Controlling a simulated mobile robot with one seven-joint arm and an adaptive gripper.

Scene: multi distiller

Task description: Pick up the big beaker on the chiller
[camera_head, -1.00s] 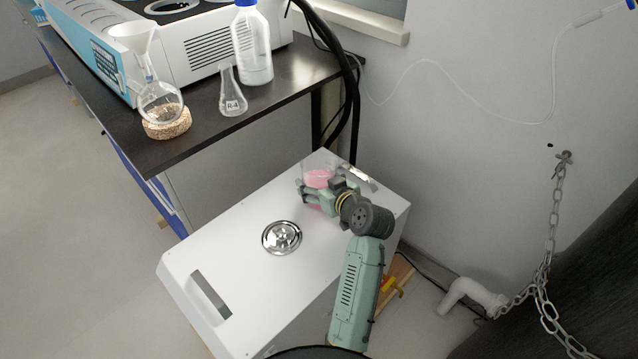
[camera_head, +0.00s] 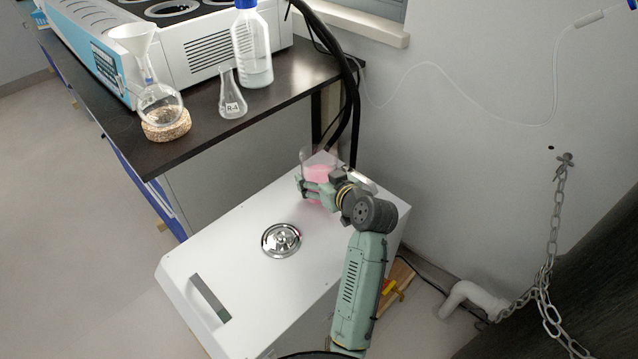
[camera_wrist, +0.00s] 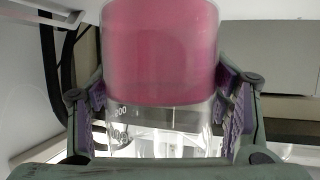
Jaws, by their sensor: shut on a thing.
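The big beaker (camera_head: 318,173) is clear glass with pink liquid in it. It stands out above the far end of the white chiller (camera_head: 225,245) in the head view. My gripper (camera_head: 312,190) is shut on it from the side. In the wrist view the beaker (camera_wrist: 160,60) fills the middle, with the pads of my gripper (camera_wrist: 165,112) on both sides of it. The beaker looks upright. Whether its base is clear of the chiller top is hard to tell.
A round metal lid (camera_head: 281,240) and a handle slot lie on the chiller top. The dark bench (camera_head: 190,140) behind holds a flask with a funnel (camera_head: 160,103), a conical flask (camera_head: 231,97) and a blue-capped bottle (camera_head: 251,48). Black hoses (camera_head: 345,80) hang close behind the beaker.

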